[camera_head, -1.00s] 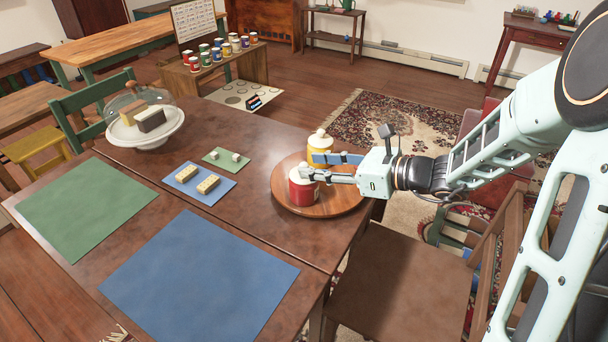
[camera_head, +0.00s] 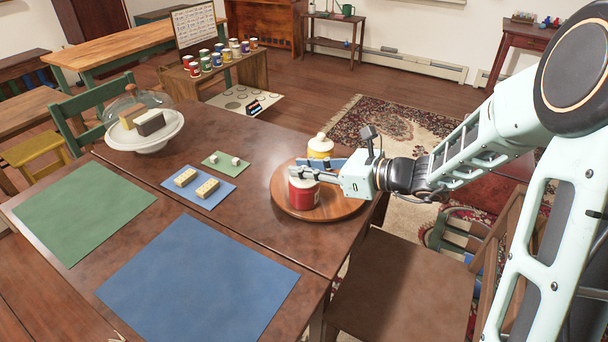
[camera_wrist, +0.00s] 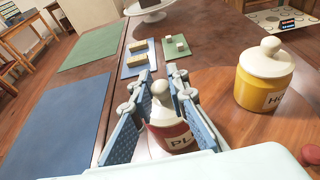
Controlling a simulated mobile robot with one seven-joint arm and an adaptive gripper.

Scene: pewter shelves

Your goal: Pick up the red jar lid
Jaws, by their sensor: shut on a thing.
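The red jar (camera_head: 304,196) stands on a round wooden tray (camera_head: 335,208); the wrist view shows its red body (camera_wrist: 172,138) with partly hidden lettering. Its cream lid (camera_wrist: 167,108) has a round knob and sits on or right at the jar's mouth; I cannot tell if there is a gap. My gripper (camera_head: 301,172) is level with the lid, reaching in from the right. In the wrist view its two blue-padded fingers (camera_wrist: 160,100) flank the lid and are shut on it. The fingers hide much of the lid in the head view.
A yellow jar (camera_head: 320,147) with a cream lid stands close behind on the tray. A blue mat (camera_head: 200,280), a green mat (camera_head: 85,210) and a domed cake stand (camera_head: 145,137) are on the table. A chair (camera_head: 400,285) stands below my arm.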

